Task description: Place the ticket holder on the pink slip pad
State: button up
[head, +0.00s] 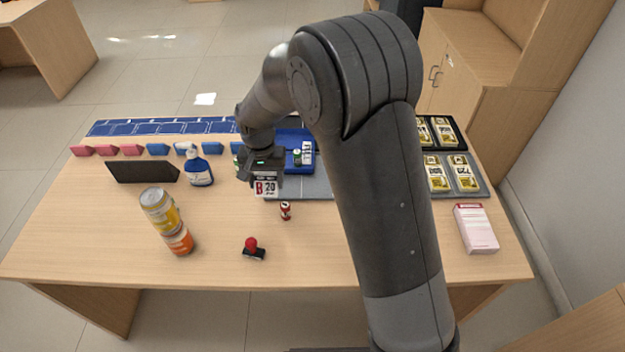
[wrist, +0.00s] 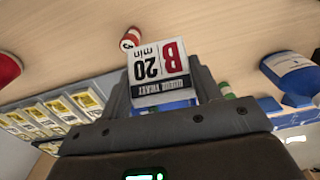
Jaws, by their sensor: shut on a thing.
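A small red can (head: 285,211) stands close to the held sign. A red-knobbed stamp (head: 253,249), stacked cans (head: 166,220) and a blue bottle (head: 199,168) stand left. My arm hides the desk between.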

jog(key=w+d+r+m, duration=0.2)
jog(key=d+m, duration=0.7)
jog(key=d, duration=2.9)
jog(key=s+d+r+m, duration=0.1)
jog(key=s+d+m, duration=0.3)
jog(key=s+d, duration=0.75)
jog(key=s+d+r+m, duration=0.1)
jog(key=s+d+m, duration=0.4)
jog(key=s+d, duration=0.65)
send_over(480, 225)
notch_tip(480, 225, down, 7)
jog(key=shift+f, duration=2.15)
jog(key=shift+f, duration=0.15)
